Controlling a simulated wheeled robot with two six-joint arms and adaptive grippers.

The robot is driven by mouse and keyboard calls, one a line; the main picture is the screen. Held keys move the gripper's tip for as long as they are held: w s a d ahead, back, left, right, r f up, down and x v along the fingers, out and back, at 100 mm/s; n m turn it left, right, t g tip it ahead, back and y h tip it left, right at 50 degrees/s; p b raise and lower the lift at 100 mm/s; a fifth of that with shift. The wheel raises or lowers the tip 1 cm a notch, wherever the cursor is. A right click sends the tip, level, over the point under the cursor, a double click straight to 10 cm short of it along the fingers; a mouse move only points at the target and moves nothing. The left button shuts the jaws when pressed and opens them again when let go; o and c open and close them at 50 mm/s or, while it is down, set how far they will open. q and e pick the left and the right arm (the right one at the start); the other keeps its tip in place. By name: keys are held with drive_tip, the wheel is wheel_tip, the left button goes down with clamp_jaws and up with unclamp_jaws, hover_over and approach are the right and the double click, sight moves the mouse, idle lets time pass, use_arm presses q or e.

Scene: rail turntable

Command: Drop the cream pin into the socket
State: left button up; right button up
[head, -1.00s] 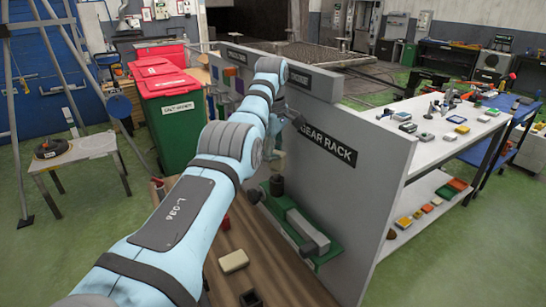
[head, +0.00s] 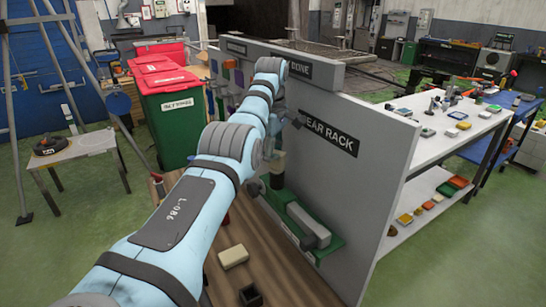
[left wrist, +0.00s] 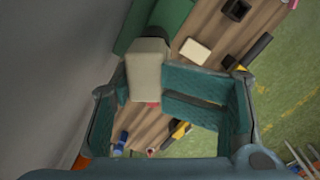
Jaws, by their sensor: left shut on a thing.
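My left gripper (left wrist: 145,82) has teal pads and is shut on a cream block-like piece, which I take to be the cream pin (left wrist: 147,66). The pin sticks out beyond the pads in the left wrist view. In the head view my left arm reaches to the grey panel, and its wrist partly hides the gripper. A dark square piece with an opening, possibly the socket, stands on the wooden bench (head: 250,296); it also shows at the top of the left wrist view (left wrist: 237,9). The gripper is apart from it. My right gripper is not in view.
A cream block (head: 233,257) lies loose on the bench. A green fixture with a grey block (head: 308,225) stands against the grey panel (head: 385,150), which walls off the right side. Yellow and black items (left wrist: 182,130) lie low in the left wrist view.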

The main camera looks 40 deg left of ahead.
use_arm(q)
drive_tip(key=shift+f, duration=0.25)
drive_tip(key=o, duration=1.7)
drive_tip(key=shift+o, duration=0.2)
